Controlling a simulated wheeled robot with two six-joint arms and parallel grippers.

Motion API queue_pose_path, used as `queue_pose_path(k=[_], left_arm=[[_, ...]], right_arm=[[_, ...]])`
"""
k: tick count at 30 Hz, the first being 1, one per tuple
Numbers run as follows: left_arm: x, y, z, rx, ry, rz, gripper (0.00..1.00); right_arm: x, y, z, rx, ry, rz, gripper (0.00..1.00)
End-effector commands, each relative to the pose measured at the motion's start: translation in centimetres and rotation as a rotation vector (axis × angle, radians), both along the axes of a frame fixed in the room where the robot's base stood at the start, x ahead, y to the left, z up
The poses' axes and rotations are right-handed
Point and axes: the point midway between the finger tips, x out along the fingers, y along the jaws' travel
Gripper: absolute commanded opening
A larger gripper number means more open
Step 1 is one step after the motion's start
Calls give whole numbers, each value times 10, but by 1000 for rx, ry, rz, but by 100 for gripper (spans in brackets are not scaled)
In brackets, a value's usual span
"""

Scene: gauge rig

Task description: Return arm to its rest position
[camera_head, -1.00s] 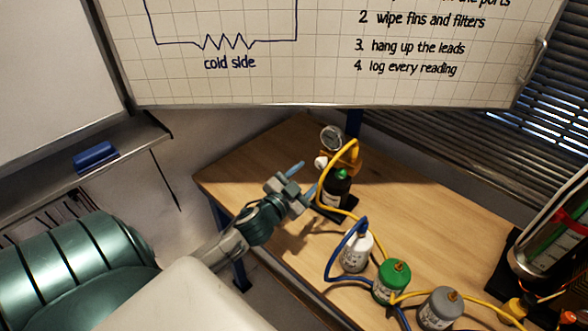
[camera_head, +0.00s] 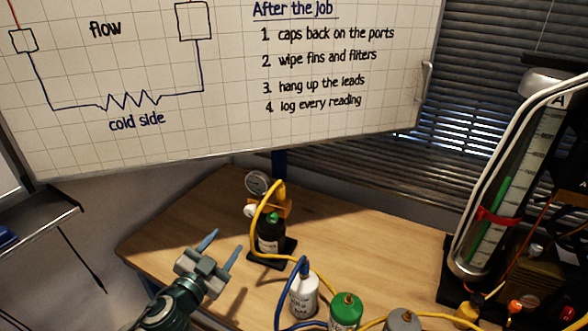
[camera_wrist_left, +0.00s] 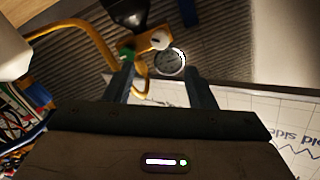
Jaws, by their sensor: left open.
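My left gripper (camera_head: 222,252) is open and empty in the head view. The gauge also shows in the head view (camera_head: 257,183), on a yellow-orange fitting with a yellow hose (camera_head: 256,218). My right gripper is not in view.
A white bottle (camera_head: 304,296), a green bottle (camera_head: 345,312) and a grey bottle (camera_head: 403,321) stand on the bench (camera_head: 350,245) with hoses around them. A tall glass cylinder (camera_head: 490,215) stands at the right. A whiteboard (camera_head: 230,110) hangs behind.

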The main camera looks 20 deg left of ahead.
Motion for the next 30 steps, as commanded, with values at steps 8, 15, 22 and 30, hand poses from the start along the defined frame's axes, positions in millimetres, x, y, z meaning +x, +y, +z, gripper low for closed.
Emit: queue_pose_path(k=[8,15,22,30], left_arm=[[-11,7,-16,-47,73,108,50],[-76,3,-91,-182,496,375,50],[-140,-35,-137,-251,874,395,50],[-199,-85,-157,-300,1194,289,50]], right_arm=[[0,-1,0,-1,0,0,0],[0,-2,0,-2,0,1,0],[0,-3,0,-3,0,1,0],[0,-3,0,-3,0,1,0]])
